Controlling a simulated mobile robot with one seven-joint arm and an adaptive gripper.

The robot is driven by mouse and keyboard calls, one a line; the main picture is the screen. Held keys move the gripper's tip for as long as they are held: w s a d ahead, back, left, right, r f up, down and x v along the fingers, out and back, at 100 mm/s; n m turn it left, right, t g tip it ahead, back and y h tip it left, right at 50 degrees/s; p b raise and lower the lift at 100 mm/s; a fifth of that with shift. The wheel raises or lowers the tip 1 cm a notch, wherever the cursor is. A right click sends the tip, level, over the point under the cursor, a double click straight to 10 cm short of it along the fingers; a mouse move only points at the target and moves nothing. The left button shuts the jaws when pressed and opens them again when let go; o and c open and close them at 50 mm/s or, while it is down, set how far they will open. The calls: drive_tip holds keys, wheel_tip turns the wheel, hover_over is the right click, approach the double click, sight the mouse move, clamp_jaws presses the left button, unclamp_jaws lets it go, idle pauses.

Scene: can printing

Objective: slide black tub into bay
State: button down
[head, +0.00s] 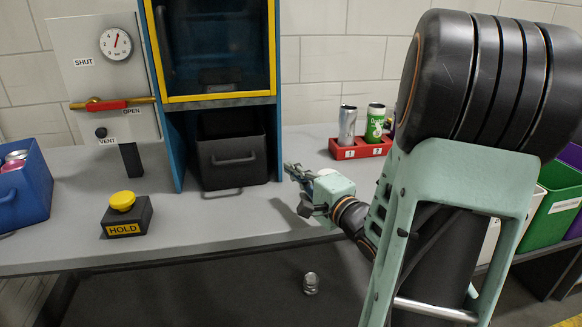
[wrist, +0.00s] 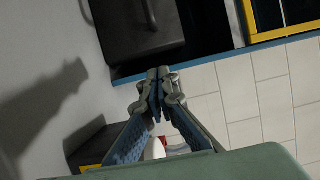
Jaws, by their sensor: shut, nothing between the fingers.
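The black tub (head: 222,178) stands upright on the bench, in the lower bay (head: 178,150) of the blue cabinet. Its front handle faces out, and its front face is near the bay's opening. I cannot tell exactly how deep it sits. In the wrist view my fingertips (wrist: 158,76) meet below the tub.
A yellow-framed glass door (head: 220,98) is above the bay. A HOLD button box (head: 126,215) stands front left, near a blue bin (head: 25,190). A can (head: 311,283) is below the bench.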

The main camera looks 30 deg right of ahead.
sight(266, 153)
drive_tip(key=w+b, duration=0.1)
drive_tip(key=w, duration=0.7)
drive_tip(key=shift+a, duration=0.3)
drive_tip(key=shift+w, duration=0.1)
drive_tip(key=shift+w+a+p, duration=0.35)
drive_tip(key=shift+w+a, duration=0.25)
drive_tip(key=shift+a, duration=0.1)
drive_tip(key=shift+s, duration=0.1)
